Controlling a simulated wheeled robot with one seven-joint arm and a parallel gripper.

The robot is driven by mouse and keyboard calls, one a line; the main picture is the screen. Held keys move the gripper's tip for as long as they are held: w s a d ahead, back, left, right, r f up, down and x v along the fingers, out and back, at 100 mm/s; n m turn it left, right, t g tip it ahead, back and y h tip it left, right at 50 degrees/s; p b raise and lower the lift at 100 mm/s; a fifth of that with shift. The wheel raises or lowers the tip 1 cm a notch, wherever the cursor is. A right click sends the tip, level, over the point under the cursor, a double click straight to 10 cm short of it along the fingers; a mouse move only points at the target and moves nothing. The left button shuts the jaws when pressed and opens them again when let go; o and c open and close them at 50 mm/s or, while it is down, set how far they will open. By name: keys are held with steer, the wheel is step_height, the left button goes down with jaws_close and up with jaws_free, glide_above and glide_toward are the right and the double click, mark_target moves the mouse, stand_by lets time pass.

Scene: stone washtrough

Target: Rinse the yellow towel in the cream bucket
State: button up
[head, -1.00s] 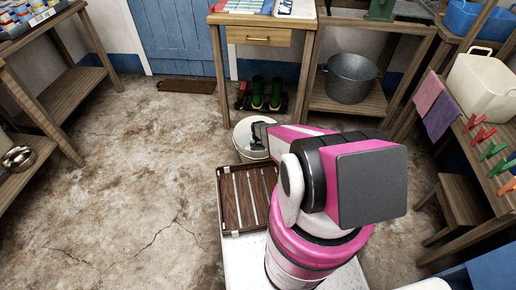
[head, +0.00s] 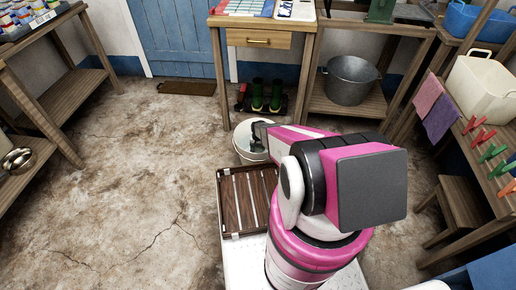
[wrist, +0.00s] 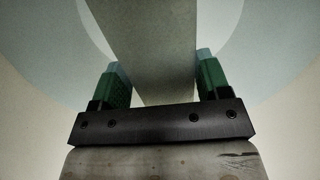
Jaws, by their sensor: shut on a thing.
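The cream bucket (head: 236,140) stands on the floor just beyond the slatted wooden rack in the head view. My gripper (head: 256,145) reaches down into its mouth. In the wrist view my gripper (wrist: 163,82) has its green fingers on either side of a flat hanging strip, the towel (wrist: 152,45). The towel looks dull grey-beige there, not clearly yellow. Pale curved shapes of the bucket's inside and bluish-grey water (wrist: 50,65) surround it. The towel's lower end is hard to make out, and my arm hides part of the bucket in the head view.
A brown slatted rack (head: 248,200) lies close in front of the bucket. Green boots (head: 266,95) stand on a dark tray behind it. A metal tub (head: 350,80) sits on a low shelf. The stone floor (head: 140,150) to the left is clear.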

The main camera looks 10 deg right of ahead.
stand_by(0.4)
steer(key=shift+f, duration=1)
stand_by(0.5)
steer(key=shift+r, duration=1)
stand_by(0.5)
steer(key=shift+f, duration=1)
steer(key=shift+r, duration=0.1)
stand_by(0.4)
steer(key=shift+r, duration=0.9)
steer(key=shift+f, duration=0.15)
stand_by(0.5)
